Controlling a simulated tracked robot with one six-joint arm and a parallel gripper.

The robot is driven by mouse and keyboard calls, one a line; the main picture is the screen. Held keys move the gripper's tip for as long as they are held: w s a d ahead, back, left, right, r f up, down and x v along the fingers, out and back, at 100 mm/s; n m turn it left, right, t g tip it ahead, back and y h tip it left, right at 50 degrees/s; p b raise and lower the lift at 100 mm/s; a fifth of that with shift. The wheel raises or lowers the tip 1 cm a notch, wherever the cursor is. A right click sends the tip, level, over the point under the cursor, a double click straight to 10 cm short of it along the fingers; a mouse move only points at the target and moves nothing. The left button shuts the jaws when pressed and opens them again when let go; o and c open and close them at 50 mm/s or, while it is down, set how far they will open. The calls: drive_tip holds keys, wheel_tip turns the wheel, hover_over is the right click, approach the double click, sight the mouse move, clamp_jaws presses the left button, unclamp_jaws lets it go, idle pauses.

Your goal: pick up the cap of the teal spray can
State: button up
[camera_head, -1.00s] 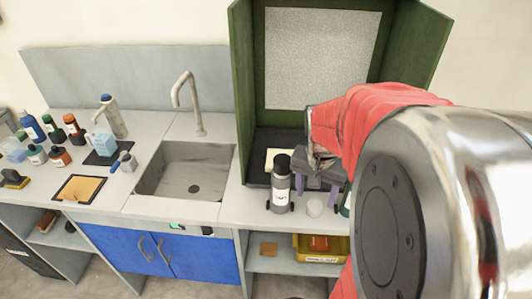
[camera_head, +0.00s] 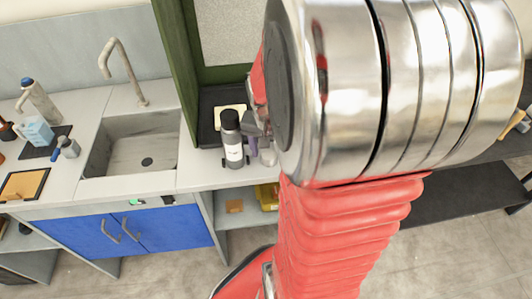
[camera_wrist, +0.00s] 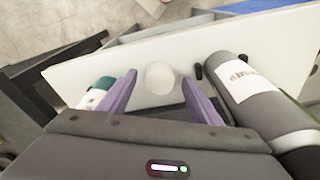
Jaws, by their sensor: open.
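A white round cap (camera_wrist: 159,77) stands on the pale worktop in the wrist view, between and beyond the two purple fingers of my gripper (camera_wrist: 159,84). The fingers are open, one on each side of it in the picture, with a gap on both sides. The teal spray can (camera_wrist: 96,92) shows partly behind the left finger; the rest is hidden. In the head view my arm covers the teal can and most of the gripper, and the cap (camera_head: 267,157) is just visible at its edge.
A grey can with a white label (camera_wrist: 262,100) lies close beside the right finger in the wrist view; in the head view it stands upright with a black top (camera_head: 232,140). The green booth (camera_head: 178,60) rises behind. The sink (camera_head: 135,150) is to the left.

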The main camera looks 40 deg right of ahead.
sight(269, 155)
drive_tip(key=shift+c, duration=0.2)
drive_tip(key=c, duration=1.2)
drive_tip(key=shift+o, duration=0.2)
wheel_tip(269, 155, up, 10)
idle(0.6)
